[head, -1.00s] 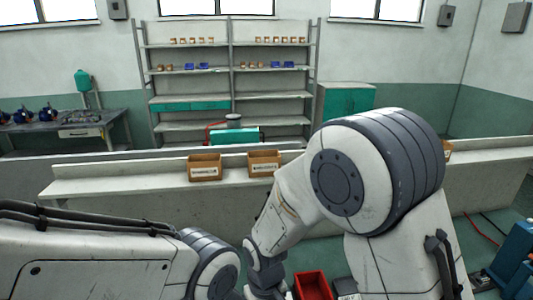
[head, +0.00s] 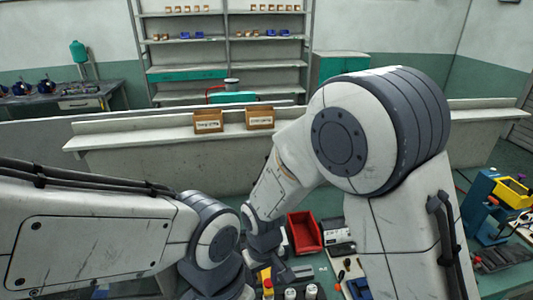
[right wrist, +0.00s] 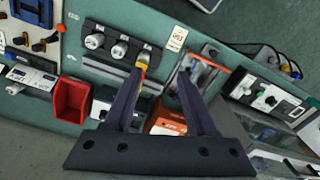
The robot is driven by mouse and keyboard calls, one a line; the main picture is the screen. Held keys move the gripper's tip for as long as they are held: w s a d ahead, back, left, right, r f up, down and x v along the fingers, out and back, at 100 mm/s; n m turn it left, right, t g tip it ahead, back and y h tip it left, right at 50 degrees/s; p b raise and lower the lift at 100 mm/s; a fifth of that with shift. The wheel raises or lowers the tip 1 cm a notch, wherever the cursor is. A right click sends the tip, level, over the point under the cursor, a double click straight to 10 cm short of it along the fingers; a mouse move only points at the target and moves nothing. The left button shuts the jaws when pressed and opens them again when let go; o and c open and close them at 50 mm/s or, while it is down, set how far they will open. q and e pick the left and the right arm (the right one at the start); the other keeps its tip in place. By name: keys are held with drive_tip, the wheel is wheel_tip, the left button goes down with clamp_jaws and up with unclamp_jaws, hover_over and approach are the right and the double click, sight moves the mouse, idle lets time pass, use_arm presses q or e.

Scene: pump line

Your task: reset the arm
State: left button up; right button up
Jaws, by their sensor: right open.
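My right gripper (right wrist: 161,72) shows in the right wrist view with its two dark fingers spread apart and nothing between them. It is above the green workbench (right wrist: 103,58). A small yellow and red piece (right wrist: 143,60) lies by the tip of its left finger; I cannot tell whether they touch. In the head view my right arm is bent in the middle and right of the picture, and its fingers cannot be made out. My left arm comes in from the left; its gripper is not in view.
A red bin (head: 304,232) stands on the bench, also in the right wrist view (right wrist: 70,100). Several white cylinders (right wrist: 119,49) sit in a dark rack. A blue and yellow device (head: 487,205) stands at right. Two brown boxes (head: 208,122) (head: 259,117) rest on the ledge behind.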

use_arm(q)
drive_tip(key=f+b, duration=0.2)
drive_tip(key=f, duration=0.1)
drive_tip(key=f+b, duration=0.2)
drive_tip(key=b, duration=0.1)
drive_tip(key=shift+w+f, duration=0.2)
drive_tip(key=shift+f, duration=0.2)
use_arm(e)
drive_tip(key=s+d+r+n, duration=0.1)
drive_tip(key=s+d+r, duration=0.1)
drive_tip(key=s, duration=0.5)
drive_tip(key=s+d+r+n+y, duration=0.1)
drive_tip(key=s+d+r, duration=0.2)
drive_tip(key=s+r, duration=0.2)
drive_tip(key=shift+s+d, duration=0.2)
drive_tip(key=shift+s, duration=1.05)
